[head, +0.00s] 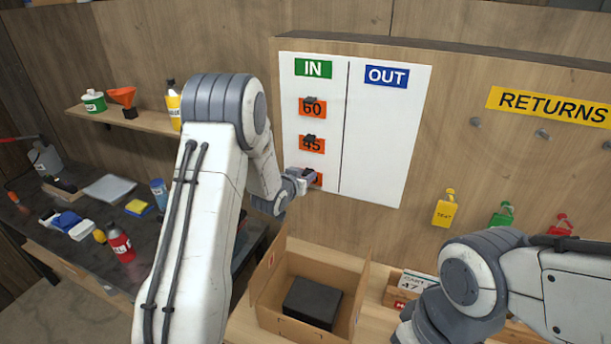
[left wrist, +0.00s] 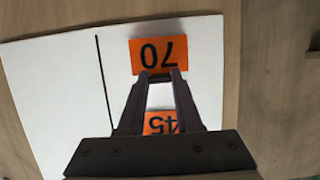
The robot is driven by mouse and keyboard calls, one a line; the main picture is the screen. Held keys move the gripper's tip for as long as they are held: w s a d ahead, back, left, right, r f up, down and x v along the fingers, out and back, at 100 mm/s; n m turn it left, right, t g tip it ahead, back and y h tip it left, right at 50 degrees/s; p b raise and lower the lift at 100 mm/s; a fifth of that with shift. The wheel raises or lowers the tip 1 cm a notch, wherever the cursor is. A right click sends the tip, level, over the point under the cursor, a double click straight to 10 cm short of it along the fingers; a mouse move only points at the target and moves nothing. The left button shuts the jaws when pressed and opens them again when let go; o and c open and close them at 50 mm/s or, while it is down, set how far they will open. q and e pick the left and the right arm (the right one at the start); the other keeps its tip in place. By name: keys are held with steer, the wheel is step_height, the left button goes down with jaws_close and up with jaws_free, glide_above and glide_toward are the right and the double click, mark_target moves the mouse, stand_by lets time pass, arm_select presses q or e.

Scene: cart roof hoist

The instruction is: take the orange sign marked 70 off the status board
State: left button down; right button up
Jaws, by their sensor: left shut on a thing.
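The status board (head: 380,150) is white, with an IN column on the left and an OUT column on the right. The orange sign marked 70 (left wrist: 150,44) is the lowest of three in the IN column; it appears upside down in the left wrist view. In the head view my left gripper (head: 303,177) hides most of this sign (head: 318,181). My left gripper (left wrist: 160,74) is shut on the sign marked 70 at its edge. The sign lies against the board. My right arm shows at lower right, but its fingers are out of view.
Orange signs marked 60 (head: 312,109) and 45 (head: 312,145) hang above. An open cardboard box (head: 358,300) with a black block (head: 312,302) inside stands below the board. Tags hang at right under the RETURNS label (head: 550,106). A cluttered dark bench (head: 95,255) is at left.

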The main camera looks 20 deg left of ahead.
arm_select(q)
steer(key=shift+s+b, duration=0.35)
steer(key=shift+s, duration=0.75)
stand_by(0.6)
steer(key=shift+s+a+b, duration=0.15)
steer(key=shift+s+b, duration=0.55)
steer(key=shift+s, duration=2.25)
